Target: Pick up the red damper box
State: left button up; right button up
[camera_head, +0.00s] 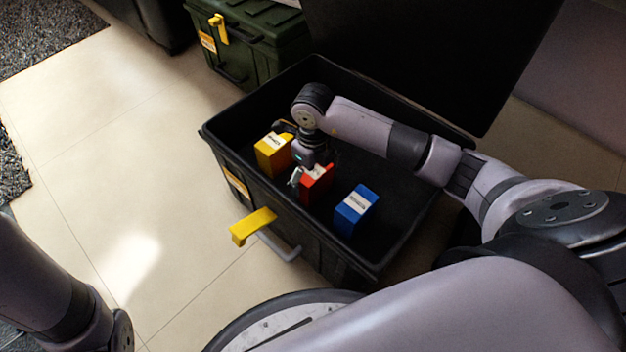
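The red damper box (316,187) stands inside an open black case (226,166), between a yellow box and a blue box. It has a pale label on top, partly hidden by my gripper. My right gripper (308,174) reaches down into the case, right at the top of the red box. One finger shows by the red box's left side; the other is hard to make out. I cannot tell whether the fingers are apart or closed on the box. The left arm shows at the lower left, but its gripper is out of view.
A yellow box (272,155) stands left of the red one, close to my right gripper. A blue box (355,210) stands to the right. The case walls surround them, with its lid (440,50) raised behind. A green case (250,45) stands beyond.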

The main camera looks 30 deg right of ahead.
jog(key=c, duration=1.1)
